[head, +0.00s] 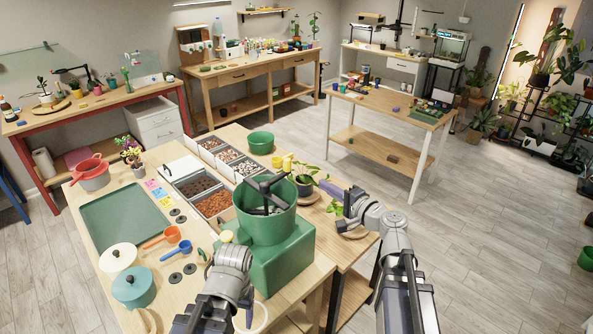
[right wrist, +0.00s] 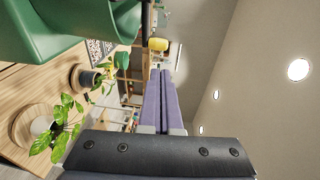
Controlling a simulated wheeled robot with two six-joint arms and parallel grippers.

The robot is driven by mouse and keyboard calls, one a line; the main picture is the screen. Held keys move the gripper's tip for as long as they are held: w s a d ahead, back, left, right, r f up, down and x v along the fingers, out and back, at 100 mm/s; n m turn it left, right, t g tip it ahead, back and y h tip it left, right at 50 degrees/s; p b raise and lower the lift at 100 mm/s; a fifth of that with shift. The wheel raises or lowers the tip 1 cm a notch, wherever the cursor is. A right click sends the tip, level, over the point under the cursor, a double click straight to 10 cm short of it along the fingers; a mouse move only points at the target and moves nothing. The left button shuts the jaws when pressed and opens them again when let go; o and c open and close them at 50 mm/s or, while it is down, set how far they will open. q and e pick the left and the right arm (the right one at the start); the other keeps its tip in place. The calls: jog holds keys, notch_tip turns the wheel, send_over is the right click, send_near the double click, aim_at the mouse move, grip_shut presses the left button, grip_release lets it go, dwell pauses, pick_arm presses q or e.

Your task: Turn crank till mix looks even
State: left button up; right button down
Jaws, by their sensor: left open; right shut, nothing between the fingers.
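A green mixing bucket (head: 262,226) stands on a green base (head: 285,262) near the right end of the front table. A dark crank (head: 265,184) lies across its open top. The mix inside is mostly hidden by the crank and rim. My left gripper (head: 230,247) is at the bucket's near left side, apart from the crank. Its fingers are mostly hidden by its wrist. My right gripper (head: 334,193) is right of the bucket, shut and empty, its purple fingers pointing toward the upper left. They are pressed together in the right wrist view (right wrist: 160,98).
Potted plants (head: 303,184) stand close by the right gripper. Left of the bucket are bins of soil and pebbles (head: 213,202), a green tray (head: 122,224), scoops (head: 167,236) and a teal pot (head: 133,288). A small green bowl (head: 261,143) stands behind.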

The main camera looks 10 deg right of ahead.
aim_at(289, 165)
jog(key=b+x, duration=0.1)
jog(key=x, duration=1.3)
jog(key=shift+w+a, duration=0.1)
jog(key=shift+a, duration=0.05)
